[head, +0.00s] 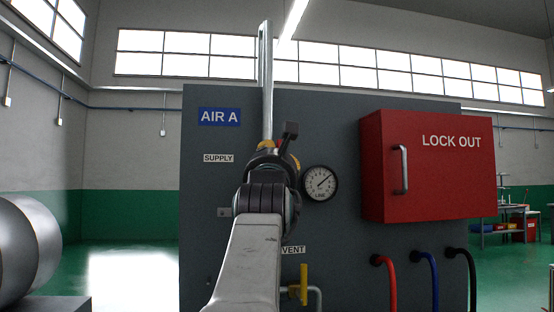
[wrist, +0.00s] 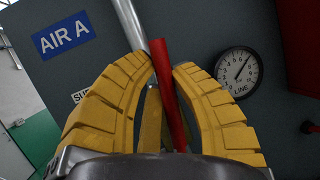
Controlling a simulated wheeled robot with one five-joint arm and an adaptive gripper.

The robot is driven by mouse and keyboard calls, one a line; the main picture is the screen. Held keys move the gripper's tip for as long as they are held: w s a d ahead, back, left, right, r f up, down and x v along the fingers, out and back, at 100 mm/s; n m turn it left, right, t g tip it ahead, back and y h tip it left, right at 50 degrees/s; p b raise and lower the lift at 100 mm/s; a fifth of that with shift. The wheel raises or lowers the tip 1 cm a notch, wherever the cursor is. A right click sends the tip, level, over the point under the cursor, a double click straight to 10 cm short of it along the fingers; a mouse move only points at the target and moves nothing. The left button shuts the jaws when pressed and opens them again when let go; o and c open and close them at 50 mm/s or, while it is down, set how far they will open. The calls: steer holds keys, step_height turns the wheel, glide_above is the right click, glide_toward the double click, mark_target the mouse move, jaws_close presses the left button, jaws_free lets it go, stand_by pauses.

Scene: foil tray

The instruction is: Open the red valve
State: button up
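The red valve's handle (wrist: 170,100) shows in the wrist view as a red bar, tilted slightly, standing between my gripper's two yellow ribbed fingers. My gripper (wrist: 165,70) has its fingertips drawn in close on both sides of the bar and looks shut on it. The bar's top sticks out past the fingertips. The valve's body is hidden behind my gripper. In the head view my gripper (head: 268,144) is mostly hidden by my own arm, in front of the grey panel near the SUPPLY label (head: 218,158).
A vertical metal pipe (head: 267,80) rises behind my gripper. A round gauge (head: 320,183) is close on its right. A red LOCK OUT box (head: 430,170) juts out farther right. A yellow handle (head: 304,283) stands below by the VENT label (head: 293,250). Hoses hang at lower right.

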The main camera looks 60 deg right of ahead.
steer(key=o, duration=0.5)
steer(key=shift+w, duration=0.1)
steer(key=shift+o, duration=0.2)
steer(key=shift+a, duration=0.15)
steer(key=v, duration=1.2)
